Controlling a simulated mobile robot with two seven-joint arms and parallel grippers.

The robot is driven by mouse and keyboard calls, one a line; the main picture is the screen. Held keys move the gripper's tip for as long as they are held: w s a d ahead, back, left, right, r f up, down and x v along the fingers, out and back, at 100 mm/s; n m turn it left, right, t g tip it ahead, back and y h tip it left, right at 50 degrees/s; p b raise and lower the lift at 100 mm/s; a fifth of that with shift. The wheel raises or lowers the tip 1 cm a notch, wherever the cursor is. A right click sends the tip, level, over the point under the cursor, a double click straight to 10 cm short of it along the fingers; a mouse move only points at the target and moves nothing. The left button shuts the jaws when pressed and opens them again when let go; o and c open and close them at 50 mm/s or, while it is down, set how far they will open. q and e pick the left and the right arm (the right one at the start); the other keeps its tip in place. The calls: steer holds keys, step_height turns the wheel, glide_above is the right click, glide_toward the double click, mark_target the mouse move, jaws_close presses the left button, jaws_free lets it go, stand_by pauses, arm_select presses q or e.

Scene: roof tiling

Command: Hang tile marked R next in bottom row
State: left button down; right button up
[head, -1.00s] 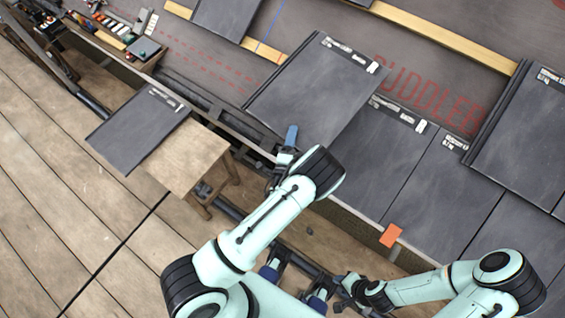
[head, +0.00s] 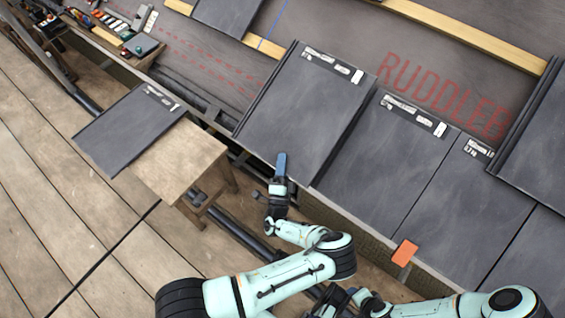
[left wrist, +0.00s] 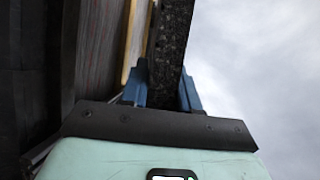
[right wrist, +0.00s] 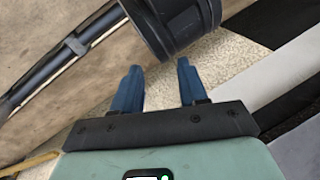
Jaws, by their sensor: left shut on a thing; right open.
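A dark grey tile (head: 300,110) with white labels along its upper edge is held by my left gripper (head: 280,175) at its lower edge. The label lettering is too small to read, so I cannot tell its mark. The tile lies over the roof's lower edge, left of the bottom-row tile (head: 385,165); whether it rests there I cannot tell. In the left wrist view the blue fingers (left wrist: 162,92) are on both sides of the tile's edge (left wrist: 170,45). My right gripper is open and empty in the right wrist view (right wrist: 157,88), away from the tiles.
Another dark tile (head: 125,130) lies partly on a wooden stool (head: 180,165) at left. An orange tag (head: 404,252) is at the roof's lower edge. A wooden batten (head: 470,37) crosses above. Red lettering (head: 440,92) marks the roof. A tool shelf (head: 140,45) stands at upper left.

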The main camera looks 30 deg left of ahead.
arm_select(q)
steer(key=w+f+b, duration=0.2)
steer(key=f+b, duration=0.1)
steer(key=shift+w+d+f+b, duration=0.1)
steer(key=shift+w+f+b, duration=0.65)
steer(key=shift+f+b, duration=0.1)
steer(key=shift+b, duration=0.15)
arm_select(e)
steer(key=d+f, duration=0.3)
steer(key=f, duration=0.4)
steer(key=shift+s+f+m+g+h, duration=0.25)
steer(key=shift+s+m+g+h, duration=0.05)
steer(key=shift+s, duration=0.15)
arm_select(q)
steer(key=shift+d, duration=0.1)
steer(key=shift+f, duration=0.1)
steer(key=shift+s, duration=0.1)
stand_by(1.2)
